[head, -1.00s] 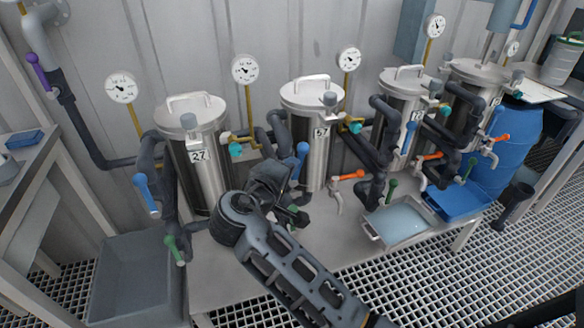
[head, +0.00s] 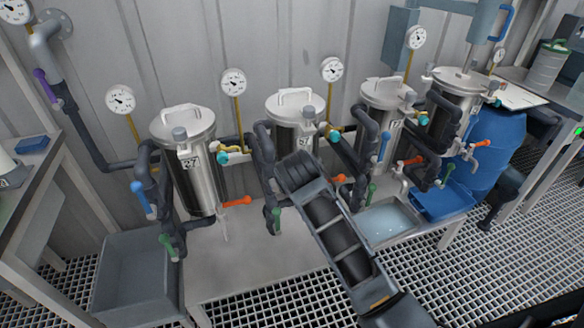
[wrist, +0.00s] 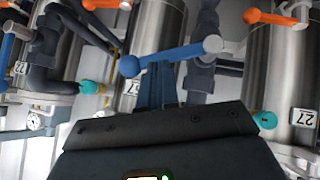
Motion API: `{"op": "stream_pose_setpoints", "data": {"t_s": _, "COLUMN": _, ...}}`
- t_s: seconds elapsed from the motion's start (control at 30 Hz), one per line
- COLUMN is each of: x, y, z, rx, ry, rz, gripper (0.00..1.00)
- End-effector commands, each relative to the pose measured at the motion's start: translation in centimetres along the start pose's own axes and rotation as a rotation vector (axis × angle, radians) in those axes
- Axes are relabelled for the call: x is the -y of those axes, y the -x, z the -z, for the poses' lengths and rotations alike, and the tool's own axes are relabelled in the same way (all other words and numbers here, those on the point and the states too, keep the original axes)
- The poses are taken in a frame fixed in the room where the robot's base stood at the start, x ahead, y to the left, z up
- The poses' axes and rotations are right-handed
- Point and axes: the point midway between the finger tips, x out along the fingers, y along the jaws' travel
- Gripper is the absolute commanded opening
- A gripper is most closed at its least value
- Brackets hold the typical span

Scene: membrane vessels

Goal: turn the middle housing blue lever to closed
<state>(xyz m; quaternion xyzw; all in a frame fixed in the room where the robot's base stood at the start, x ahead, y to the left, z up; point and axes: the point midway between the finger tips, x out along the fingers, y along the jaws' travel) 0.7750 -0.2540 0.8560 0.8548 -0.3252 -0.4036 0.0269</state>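The middle housing (head: 283,107), a steel vessel labelled 57, stands between the housing labelled 27 and the housings to the right. In the head view my arm covers its lower part, and its blue lever and my gripper are hidden behind the arm. In the wrist view the blue lever (wrist: 170,55) lies nearly level across the picture, slightly tilted, its round tip at the left and its pale hub at the right. My gripper (wrist: 160,72) reaches up to the lever from below. Its narrow fingers look together; I cannot tell whether they touch the lever.
Housing 27 (head: 196,168) has a blue lever (head: 142,197), a green lever (head: 168,245) and an orange lever (head: 237,201). Dark pipes (head: 262,160) run between the vessels. A grey bin (head: 130,275) stands left and a liquid-filled tray (head: 393,222) right. The front bench is partly clear.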

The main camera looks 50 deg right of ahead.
Motion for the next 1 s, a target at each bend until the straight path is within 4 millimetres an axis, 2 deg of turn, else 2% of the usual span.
{"op": "stream_pose_setpoints", "data": {"t_s": 0.3, "x": -0.7, "y": -1.0, "z": -1.1, "rx": 0.002, "ry": -0.156, "rz": 0.156, "gripper": 0.00}}
{"op": "stream_pose_setpoints", "data": {"t_s": 1.0, "x": -0.8, "y": -1.7, "z": -1.7, "rx": 0.000, "ry": -0.148, "rz": 0.150, "gripper": 0.00}}
